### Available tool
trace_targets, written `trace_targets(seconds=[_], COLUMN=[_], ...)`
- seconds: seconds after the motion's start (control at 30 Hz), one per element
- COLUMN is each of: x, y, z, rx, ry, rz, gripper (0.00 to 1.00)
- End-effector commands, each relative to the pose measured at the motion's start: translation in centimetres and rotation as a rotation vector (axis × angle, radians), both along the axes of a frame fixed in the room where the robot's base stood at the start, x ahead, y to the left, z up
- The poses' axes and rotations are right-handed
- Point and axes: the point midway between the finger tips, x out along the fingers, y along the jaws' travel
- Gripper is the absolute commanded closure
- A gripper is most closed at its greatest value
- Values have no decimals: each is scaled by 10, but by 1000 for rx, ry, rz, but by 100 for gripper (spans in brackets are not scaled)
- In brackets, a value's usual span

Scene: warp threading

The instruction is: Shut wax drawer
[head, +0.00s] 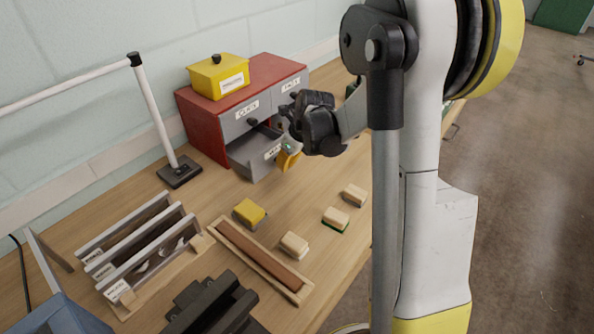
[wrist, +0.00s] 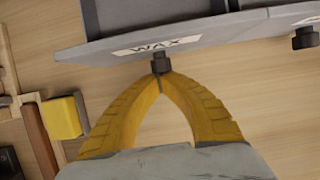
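The wax drawer (head: 250,160) is the lower left drawer of the red cabinet (head: 205,128) and is pulled out. Its grey front with the WAX label shows across the top of the wrist view (wrist: 105,48), with a dark knob (wrist: 161,60) at its lower edge. My gripper (head: 285,158) is at the front of this drawer. In the wrist view its yellow fingers (wrist: 160,80) have their tips together, right at the knob and seemingly touching it. I see no clear grip around the knob. My wrist partly hides the drawer front in the head view.
A yellow box (head: 218,78) stands on the cabinet. Several wooden blocks (head: 294,245), a yellow-topped block (head: 249,213) and a long wooden tray (head: 225,228) lie in front on the table. A lamp stand (head: 180,172) is left of the cabinet. Another knob (wrist: 305,38) shows at right.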

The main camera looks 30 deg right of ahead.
Motion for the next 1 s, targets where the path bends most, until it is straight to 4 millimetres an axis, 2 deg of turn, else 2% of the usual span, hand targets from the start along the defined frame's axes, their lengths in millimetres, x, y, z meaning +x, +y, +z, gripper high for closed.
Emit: trace_targets(seconds=[0.03, 0.2, 0.4, 0.6, 1.0], x=[13, 51, 82, 94, 94], y=[6, 19, 30, 34, 34], z=[0, 0, 0, 0, 0], rx=[1, 1, 1, 0, 1], ry=[-1, -1, 0, 0, 0], rz=[4, 4, 1, 0, -1], gripper=[100, 100, 100, 100, 100])
